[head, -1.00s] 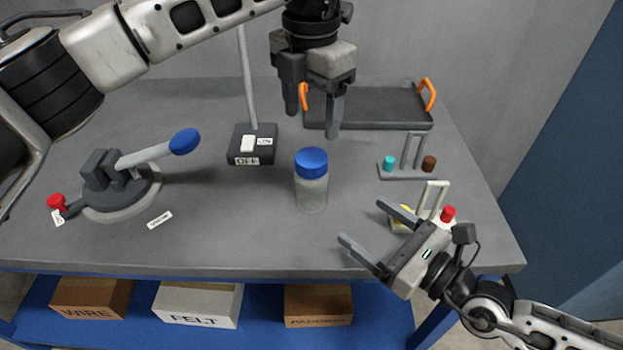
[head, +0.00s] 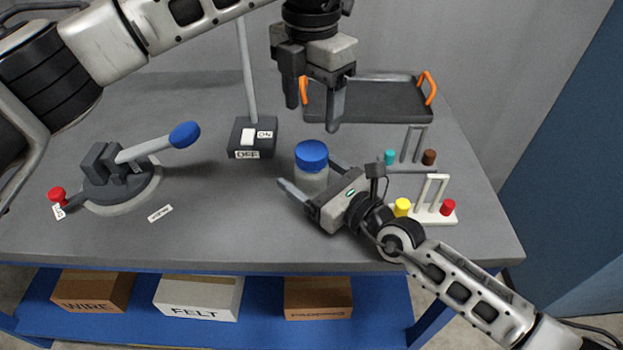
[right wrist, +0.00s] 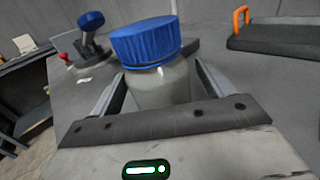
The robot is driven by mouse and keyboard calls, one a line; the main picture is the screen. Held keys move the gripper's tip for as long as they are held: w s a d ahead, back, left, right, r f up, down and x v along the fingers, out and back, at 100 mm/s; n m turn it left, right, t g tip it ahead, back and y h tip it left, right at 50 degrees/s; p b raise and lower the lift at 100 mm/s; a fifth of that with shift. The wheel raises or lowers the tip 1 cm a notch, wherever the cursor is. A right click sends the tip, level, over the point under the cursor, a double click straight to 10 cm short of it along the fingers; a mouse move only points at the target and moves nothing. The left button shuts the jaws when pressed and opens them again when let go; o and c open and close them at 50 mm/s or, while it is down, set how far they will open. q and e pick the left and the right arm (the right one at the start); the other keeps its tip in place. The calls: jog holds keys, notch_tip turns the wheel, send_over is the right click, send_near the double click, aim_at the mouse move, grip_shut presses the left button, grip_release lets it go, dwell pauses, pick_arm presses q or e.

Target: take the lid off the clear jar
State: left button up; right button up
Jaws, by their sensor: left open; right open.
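The clear jar (head: 312,183) stands upright on the grey table, with its blue lid (head: 311,154) on top. In the right wrist view the jar body (right wrist: 160,88) looks cloudy grey below the ribbed blue lid (right wrist: 145,42). My right gripper (head: 307,175) is open, its fingers on either side of the jar's body, below the lid; I cannot tell whether they touch it. It hides part of the jar's lower body in the head view. My left gripper (head: 312,112) is open and empty, pointing down above and behind the jar.
A switch box (head: 251,138) with a pole stands behind left of the jar. A blue-knobbed lever (head: 122,180) is at the left. A dark tray (head: 375,100) with orange handles lies at the back. Small racks (head: 435,215) with coloured caps are at the right. The front table area is clear.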

aim_at(312, 150)
grip_shut()
pick_arm(q)
jog(key=m, duration=0.5)
jog(key=shift+m, duration=0.3)
jog(key=m, duration=1.4)
jog(key=shift+m, duration=0.3)
jog(key=m, duration=0.6)
jog(key=shift+m, duration=0.3)
jog(key=shift+f, duration=0.35)
notch_tip(312, 150, down, 7)
jog(key=shift+f, duration=0.15)
